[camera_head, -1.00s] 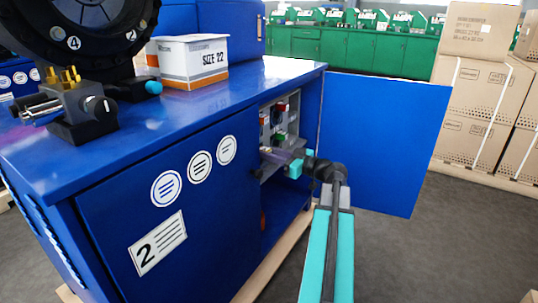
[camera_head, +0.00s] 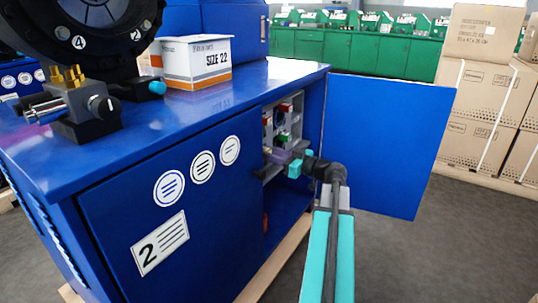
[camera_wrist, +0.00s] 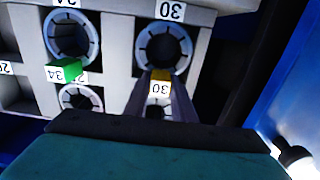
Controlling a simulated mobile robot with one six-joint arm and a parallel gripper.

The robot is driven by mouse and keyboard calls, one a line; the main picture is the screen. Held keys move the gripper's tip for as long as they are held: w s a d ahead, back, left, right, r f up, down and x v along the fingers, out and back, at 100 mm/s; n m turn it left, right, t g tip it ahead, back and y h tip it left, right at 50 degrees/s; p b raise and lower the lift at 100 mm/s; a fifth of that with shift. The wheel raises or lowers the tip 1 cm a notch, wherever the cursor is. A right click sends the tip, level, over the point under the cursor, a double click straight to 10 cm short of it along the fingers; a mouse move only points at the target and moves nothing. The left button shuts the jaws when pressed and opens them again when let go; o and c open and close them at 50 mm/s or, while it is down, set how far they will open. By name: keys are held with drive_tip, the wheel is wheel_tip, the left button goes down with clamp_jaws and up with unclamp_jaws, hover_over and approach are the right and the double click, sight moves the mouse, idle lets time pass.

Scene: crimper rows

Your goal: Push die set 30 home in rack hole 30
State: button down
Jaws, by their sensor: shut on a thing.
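Die set 30 shows in the wrist view as a grey segmented ring (camera_wrist: 163,48) below a white label 30, with a yellow tab and its own 30 tag (camera_wrist: 160,87). My gripper (camera_wrist: 162,84) is shut on the tab, one dark finger on each side. The ring sits at rack hole 30; I cannot tell how deep. In the head view my gripper (camera_head: 279,156) reaches into the open cabinet at the rack (camera_head: 268,130); its fingertips and the die set are too small there to tell apart.
A lower ring (camera_wrist: 80,98) is partly hidden. The open blue cabinet door (camera_head: 385,145) stands right of my arm. A SIZE 22 box (camera_head: 195,62) is on the cabinet top.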

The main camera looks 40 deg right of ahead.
drive_tip(key=c, duration=1.4)
unclamp_jaws()
drive_tip(key=shift+r, duration=0.2)
drive_tip(key=shift+f, duration=0.25)
drive_tip(key=p+v, duration=0.4)
drive_tip(key=v, duration=0.9)
drive_tip(key=shift+s, duration=0.4)
drive_tip(key=shift+d, duration=0.1)
